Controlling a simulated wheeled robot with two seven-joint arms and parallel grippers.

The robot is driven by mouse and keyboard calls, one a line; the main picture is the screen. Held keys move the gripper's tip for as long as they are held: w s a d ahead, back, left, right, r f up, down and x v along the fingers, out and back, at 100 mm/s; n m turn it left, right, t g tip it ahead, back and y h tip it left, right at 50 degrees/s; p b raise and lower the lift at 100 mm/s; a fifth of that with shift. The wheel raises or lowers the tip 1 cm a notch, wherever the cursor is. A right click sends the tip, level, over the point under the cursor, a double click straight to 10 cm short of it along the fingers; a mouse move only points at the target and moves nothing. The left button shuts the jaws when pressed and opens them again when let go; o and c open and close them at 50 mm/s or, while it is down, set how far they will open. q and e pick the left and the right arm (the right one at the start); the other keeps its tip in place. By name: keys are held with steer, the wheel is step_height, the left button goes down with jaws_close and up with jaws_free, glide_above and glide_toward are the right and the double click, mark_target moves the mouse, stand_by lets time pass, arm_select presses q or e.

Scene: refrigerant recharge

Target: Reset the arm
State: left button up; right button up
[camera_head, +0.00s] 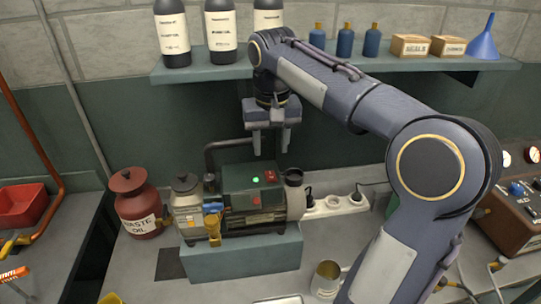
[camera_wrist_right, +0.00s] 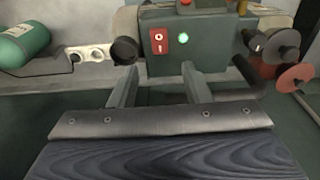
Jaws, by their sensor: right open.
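My right arm reaches in from the right of the head view and bends over the bench. My right gripper (camera_head: 270,150) hangs fingers down above and behind the pump machine, open and empty. In the right wrist view, its two fingers (camera_wrist_right: 157,88) are spread apart with nothing between them. The pump machine (camera_head: 253,197) is a dark green box with a lit green light and a red switch, standing on a teal block (camera_head: 243,262). The machine also shows in the wrist view (camera_wrist_right: 210,38), beyond the fingertips. My left gripper is not in view.
A red waste oil can (camera_head: 137,205) stands left of the machine. A white power strip (camera_head: 335,206) lies to its right, and a metal mug (camera_head: 325,280) stands in front. The shelf (camera_head: 300,68) above holds bottles, boxes and a blue funnel (camera_head: 484,42). A gauge box (camera_head: 512,210) stands far right.

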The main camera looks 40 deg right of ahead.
steer(key=shift+r, duration=0.3)
steer(key=shift+s, duration=0.15)
steer(key=s+a+f+n+t+y, duration=0.3)
steer(key=s+a+f+t+y, duration=0.1)
steer(key=s+a+f, duration=1)
steer(key=s+f+b, duration=0.1)
steer(key=s, duration=0.2)
steer(key=shift+s+f+n+t, duration=0.2)
steer(key=shift+s+n+t, duration=0.15)
steer(key=shift+n+t, duration=0.05)
